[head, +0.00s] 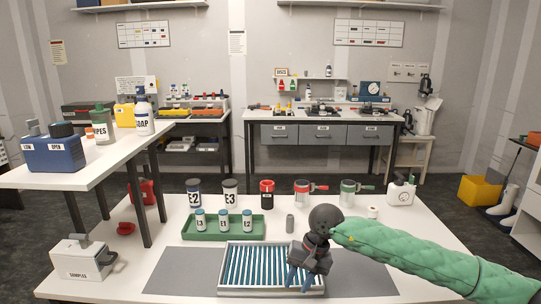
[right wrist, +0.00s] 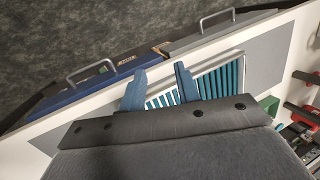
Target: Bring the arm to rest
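My right arm (head: 430,260), in a quilted green sleeve, reaches in from the right over the white bench. My right gripper (head: 299,282) points down above the right part of the grey-framed rack with blue slats (head: 240,292). Its two blue fingers are apart with nothing between them. In the right wrist view the right gripper (right wrist: 160,88) also shows open and empty, with the rack (right wrist: 222,82) beyond the fingers. My left arm and gripper are not in view.
A green tray (head: 188,237) with several small vials stands behind the rack. Labelled jars, including E3 (head: 230,194), line the back. A samples box (head: 82,260) is at left. The grey mat (head: 180,275) has bare room.

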